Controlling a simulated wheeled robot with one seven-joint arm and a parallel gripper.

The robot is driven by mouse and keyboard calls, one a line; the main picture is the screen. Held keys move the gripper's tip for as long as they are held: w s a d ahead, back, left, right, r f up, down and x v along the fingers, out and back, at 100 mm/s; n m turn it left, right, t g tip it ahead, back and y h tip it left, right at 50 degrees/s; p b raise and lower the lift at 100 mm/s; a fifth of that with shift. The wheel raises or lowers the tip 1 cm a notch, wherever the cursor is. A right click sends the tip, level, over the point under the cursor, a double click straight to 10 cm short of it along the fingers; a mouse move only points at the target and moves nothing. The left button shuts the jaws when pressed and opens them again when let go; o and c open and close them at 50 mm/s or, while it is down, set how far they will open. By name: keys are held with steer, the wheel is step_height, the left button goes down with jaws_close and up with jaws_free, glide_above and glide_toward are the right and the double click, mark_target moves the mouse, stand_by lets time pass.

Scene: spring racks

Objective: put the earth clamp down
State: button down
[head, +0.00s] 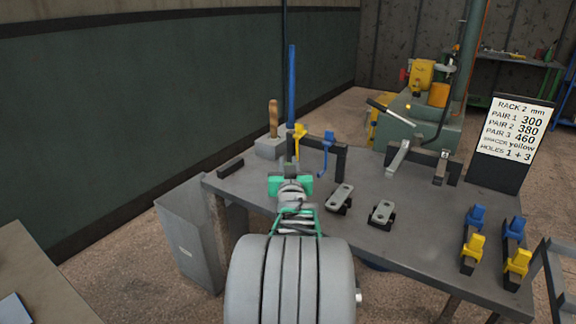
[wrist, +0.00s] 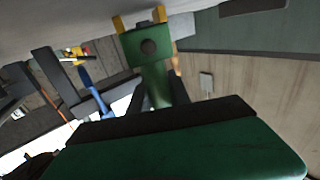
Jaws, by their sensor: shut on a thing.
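In the wrist view the earth clamp (wrist: 163,40) is a green piece with a dark round hole in its end. It sits between the dark fingers of my gripper (wrist: 162,92), which is shut on it. In the head view my gripper (head: 291,171) is over the left part of the grey bench (head: 260,210). From there my own gripper body hides the clamp, and I cannot tell whether it touches the bench top.
A sign (head: 510,135) stands at the back right. A grey bin (head: 190,235) stands left.

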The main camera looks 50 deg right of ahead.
steer(key=shift+f+b, duration=0.2)
steer(key=shift+b, duration=0.1)
steer(key=c, duration=1.2)
jaws_free()
steer(key=shift+r, duration=0.1)
steer(key=shift+r+p, duration=0.3)
steer(key=shift+p, duration=0.2)
steer(key=v, duration=1.2)
steer(key=shift+f, duration=0.2)
steer(key=w+a+f+n+y, duration=0.2)
steer(key=w+a+f+y, duration=0.1)
steer(key=a, duration=0.3)
steer(key=w+a+f+n+g+y, duration=0.1)
steer(key=w+a+f+y, duration=0.2)
steer(key=w+a, duration=0.15)
steer(key=w+a+f+n+y, duration=0.2)
steer(key=a+f+y, duration=0.1)
steer(key=a, duration=0.4)
steer(key=s+a+f+n+g+y, duration=0.1)
steer(key=s+a+f+g, duration=0.1)
steer(key=a, duration=0.5)
steer(key=s+a+f+n+g+y, duration=0.2)
steer(key=s+a+g, duration=0.1)
steer(key=s+a, duration=0.2)
steer(key=s+a+f+n+g+y, duration=0.1)
steer(key=s+a+f+g, duration=0.1)
steer(key=a, duration=0.6)
steer(key=shift+s+a+f+n+g+y, duration=0.3)
steer(key=shift+s+a+f+n+g, duration=0.1)
steer(key=shift+s+g, duration=0.35)
